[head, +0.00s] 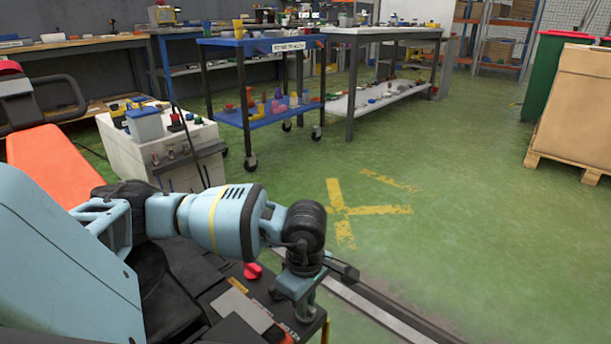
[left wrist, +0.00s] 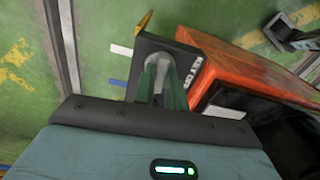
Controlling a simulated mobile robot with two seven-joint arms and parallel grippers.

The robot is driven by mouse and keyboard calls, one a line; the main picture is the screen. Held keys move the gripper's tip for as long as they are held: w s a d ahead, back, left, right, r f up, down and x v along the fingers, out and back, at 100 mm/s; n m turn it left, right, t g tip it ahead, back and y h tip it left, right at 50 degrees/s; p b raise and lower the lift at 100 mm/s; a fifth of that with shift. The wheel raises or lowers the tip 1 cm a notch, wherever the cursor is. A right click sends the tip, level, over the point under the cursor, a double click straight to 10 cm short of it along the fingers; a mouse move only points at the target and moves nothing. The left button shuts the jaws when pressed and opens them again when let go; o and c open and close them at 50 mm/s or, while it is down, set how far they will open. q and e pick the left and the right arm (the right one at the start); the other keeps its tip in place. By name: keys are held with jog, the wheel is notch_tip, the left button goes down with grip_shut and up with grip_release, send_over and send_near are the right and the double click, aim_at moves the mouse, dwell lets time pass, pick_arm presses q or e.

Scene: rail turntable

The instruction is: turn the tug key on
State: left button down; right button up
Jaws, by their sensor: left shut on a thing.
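My left gripper (head: 303,300) points down at the dark top of the tug near the rail in the head view. In the left wrist view its green fingers (left wrist: 162,82) are shut at a black panel (left wrist: 150,44) with a white label (left wrist: 193,72) that seems to read KEY ON. The tug key is hidden between the fingers, so its turn angle cannot be told. My right gripper is in neither view.
A red knob (head: 252,271) stands on the tug top beside the gripper. An orange cover (left wrist: 255,70) is close by in the left wrist view. A rail (head: 378,312) runs past. Green floor (head: 450,190) is open beyond; a blue cart (head: 265,115) stands behind.

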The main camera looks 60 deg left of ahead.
pick_arm(q)
jog(key=shift+m, duration=0.4)
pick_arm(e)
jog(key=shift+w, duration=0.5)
pick_arm(q)
jog(key=c, duration=1.4)
grip_release()
jog(key=shift+c, duration=0.2)
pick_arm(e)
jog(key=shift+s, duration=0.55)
